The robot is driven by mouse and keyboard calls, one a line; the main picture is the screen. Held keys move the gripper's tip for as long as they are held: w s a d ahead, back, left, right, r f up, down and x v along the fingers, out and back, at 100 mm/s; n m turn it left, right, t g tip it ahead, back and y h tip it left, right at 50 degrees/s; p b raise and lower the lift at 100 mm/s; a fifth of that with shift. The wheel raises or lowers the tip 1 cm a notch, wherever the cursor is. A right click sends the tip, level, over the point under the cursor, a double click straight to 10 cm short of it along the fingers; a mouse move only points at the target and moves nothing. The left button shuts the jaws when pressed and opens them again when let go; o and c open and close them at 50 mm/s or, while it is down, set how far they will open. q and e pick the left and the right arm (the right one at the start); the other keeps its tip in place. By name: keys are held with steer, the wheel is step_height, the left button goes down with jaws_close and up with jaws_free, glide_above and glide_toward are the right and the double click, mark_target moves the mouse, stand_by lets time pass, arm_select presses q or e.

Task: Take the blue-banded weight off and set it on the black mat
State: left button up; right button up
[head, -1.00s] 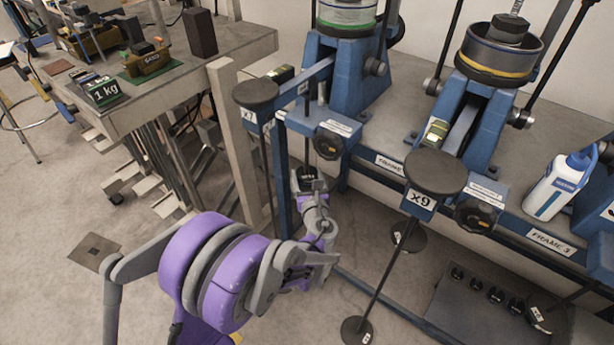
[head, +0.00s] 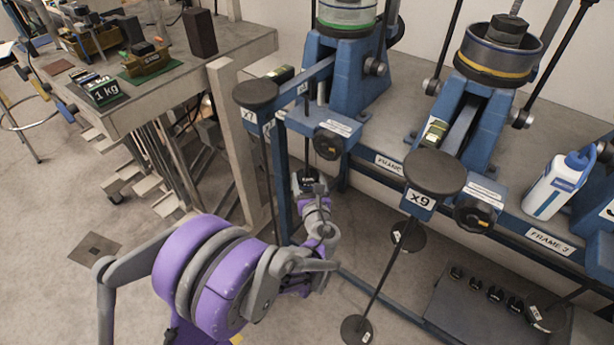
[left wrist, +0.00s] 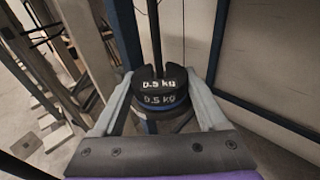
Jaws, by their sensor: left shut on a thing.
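A black slotted weight (left wrist: 160,88) marked 0.5 kg sits around a thin upright rod in the left wrist view. My left gripper (head: 310,186) is shut on the marked weight, with a grey finger on each side. I cannot pick out the black mat for certain. My right gripper is not in view.
Blue lever frames (head: 345,85) stand on the bench at right, with a round pad labelled X9 (head: 436,172) and hanging rods. A white bottle (head: 556,186) stands at far right.

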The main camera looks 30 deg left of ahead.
mark_target(309, 187)
arm_select(q)
steer(key=shift+f+v, duration=0.15)
steer(key=shift+v, duration=1.05)
steer(key=shift+f+v, duration=0.15)
steer(key=shift+v, duration=1.05)
